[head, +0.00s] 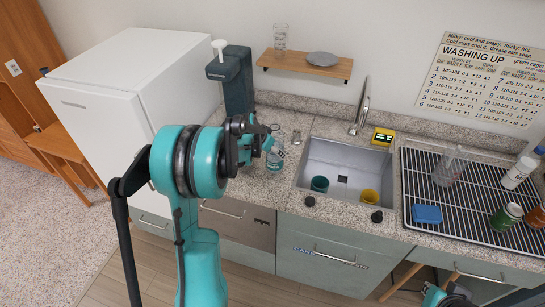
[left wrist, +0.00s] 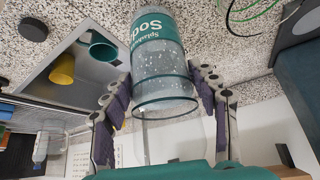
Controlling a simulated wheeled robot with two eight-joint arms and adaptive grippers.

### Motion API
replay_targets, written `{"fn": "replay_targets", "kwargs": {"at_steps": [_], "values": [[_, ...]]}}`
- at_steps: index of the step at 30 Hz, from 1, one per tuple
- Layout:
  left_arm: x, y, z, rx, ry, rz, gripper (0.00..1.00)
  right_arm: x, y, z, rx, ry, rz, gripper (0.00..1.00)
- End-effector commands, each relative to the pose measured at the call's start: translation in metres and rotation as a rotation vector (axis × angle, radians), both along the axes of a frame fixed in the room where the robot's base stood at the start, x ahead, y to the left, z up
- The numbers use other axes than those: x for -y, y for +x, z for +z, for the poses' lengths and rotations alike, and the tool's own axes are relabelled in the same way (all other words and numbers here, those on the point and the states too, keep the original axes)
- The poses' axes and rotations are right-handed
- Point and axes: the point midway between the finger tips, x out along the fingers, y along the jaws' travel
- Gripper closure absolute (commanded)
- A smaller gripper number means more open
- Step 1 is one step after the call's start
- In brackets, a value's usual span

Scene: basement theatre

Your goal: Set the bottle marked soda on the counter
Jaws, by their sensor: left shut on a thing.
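The soda bottle (left wrist: 158,65) is clear with a teal label reading "Soda" and sits between the purple-padded fingers of my left gripper (left wrist: 160,100) in the left wrist view. The gripper is shut on it. In the head view the bottle (head: 275,158) shows over the counter (head: 262,188), left of the sink, partly hidden by my left gripper (head: 262,143). I cannot tell whether its base touches the counter. My right gripper (head: 450,297) shows only partly at the bottom edge; its jaws are unclear.
The sink (head: 345,160) holds a green cup (head: 320,184) and a yellow cup (head: 370,196). A drying rack (head: 480,215) with cans, a glass and a blue sponge (head: 427,214) is at the right. A dark teal machine (head: 236,80) stands behind the bottle, beside the white fridge (head: 135,85).

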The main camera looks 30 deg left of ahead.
Motion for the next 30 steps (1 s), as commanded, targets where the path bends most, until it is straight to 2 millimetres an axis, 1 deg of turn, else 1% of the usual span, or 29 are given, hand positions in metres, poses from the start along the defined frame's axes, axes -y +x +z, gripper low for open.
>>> {"fn": "replay_targets", "kwargs": {"at_steps": [1, 3, 5, 12, 17, 18, 19, 20, 30], "values": [[0.000, 0.000, -0.010, 0.001, 0.000, 0.000, 0.89, 0.000, 0.000, -0.003, 0.000, 0.000, 0.000, 1.00], [0.000, 0.000, -0.021, 0.001, 0.000, 0.000, 0.89, 0.000, 0.000, -0.006, 0.000, 0.000, 0.000, 1.00], [0.000, 0.001, -0.027, 0.001, 0.000, 0.000, 0.89, 0.000, 0.000, -0.007, 0.000, 0.000, 0.000, 1.00], [0.000, 0.000, -0.028, 0.001, -0.001, 0.001, 0.89, 0.000, 0.000, -0.006, 0.000, 0.000, 0.000, 1.00], [0.000, 0.000, -0.032, 0.001, -0.001, 0.001, 0.89, 0.000, 0.000, -0.011, 0.000, 0.000, 0.000, 1.00], [0.000, 0.000, -0.031, 0.000, 0.000, 0.000, 0.30, 0.000, 0.000, -0.010, 0.000, 0.000, 0.000, 1.00], [0.000, 0.000, -0.031, 0.000, 0.000, 0.000, 0.22, 0.000, 0.000, -0.010, 0.000, 0.000, 0.000, 1.00], [0.000, 0.000, -0.031, 0.000, 0.000, 0.000, 0.20, 0.000, 0.000, -0.010, 0.000, 0.000, 0.000, 1.00], [0.000, 0.000, -0.028, 0.000, 0.000, 0.000, 0.20, 0.000, 0.000, -0.007, 0.000, 0.000, 0.000, 1.00]]}}
